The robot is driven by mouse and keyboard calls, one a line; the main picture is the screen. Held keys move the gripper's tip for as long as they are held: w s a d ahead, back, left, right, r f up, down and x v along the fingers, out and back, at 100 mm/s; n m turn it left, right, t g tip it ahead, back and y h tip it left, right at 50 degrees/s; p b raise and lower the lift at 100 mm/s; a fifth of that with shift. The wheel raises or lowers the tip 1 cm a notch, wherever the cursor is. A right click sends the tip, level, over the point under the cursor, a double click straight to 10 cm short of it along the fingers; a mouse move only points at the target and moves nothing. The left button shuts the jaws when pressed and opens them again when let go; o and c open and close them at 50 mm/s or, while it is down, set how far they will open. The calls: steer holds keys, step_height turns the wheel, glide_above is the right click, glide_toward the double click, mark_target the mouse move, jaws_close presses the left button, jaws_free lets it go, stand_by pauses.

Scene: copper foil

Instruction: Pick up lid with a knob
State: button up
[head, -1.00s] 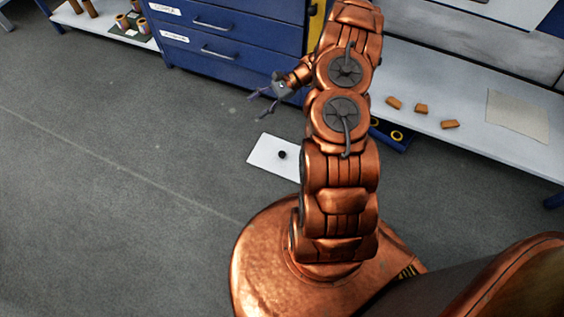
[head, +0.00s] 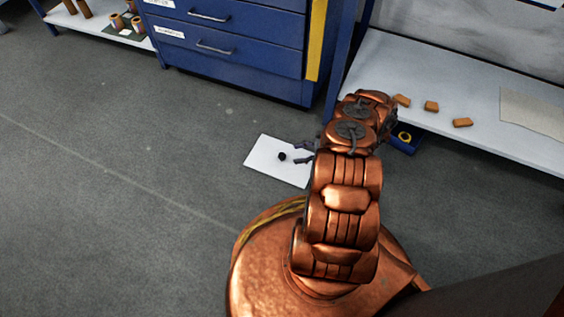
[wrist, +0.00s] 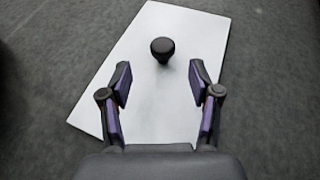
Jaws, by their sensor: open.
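The lid is a flat white rectangular plate (head: 265,163) with a black knob (head: 282,157); it lies on the grey floor beside my base. In the wrist view the white plate (wrist: 145,98) fills the middle and its black knob (wrist: 162,48) stands beyond the fingertips, between their lines. My gripper (head: 306,153) is low over the right part of the plate, just right of the knob, partly hidden by my arm. The wrist view shows my gripper (wrist: 160,82) open, its two purple-padded fingers apart with nothing between them.
A blue drawer cabinet (head: 230,62) stands behind the lid. At right a pale bench (head: 420,90) carries several small orange-brown blocks (head: 431,106). A blue tray (head: 404,141) with a yellow ring shows below it. The floor left of the plate is clear.

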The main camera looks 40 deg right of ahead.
mark_target(282, 155)
steer(key=shift+b+x, duration=0.4)
steer(key=shift+x, duration=0.8)
steer(key=b+x, duration=0.2)
steer(key=x, duration=0.2)
steer(key=shift+w+f+b, duration=0.1)
steer(key=shift+w+b, duration=0.05)
steer(key=shift+b, duration=0.2)
steer(key=shift+w+a+f, duration=0.1)
steer(key=shift+w+a, duration=0.2)
jaws_close()
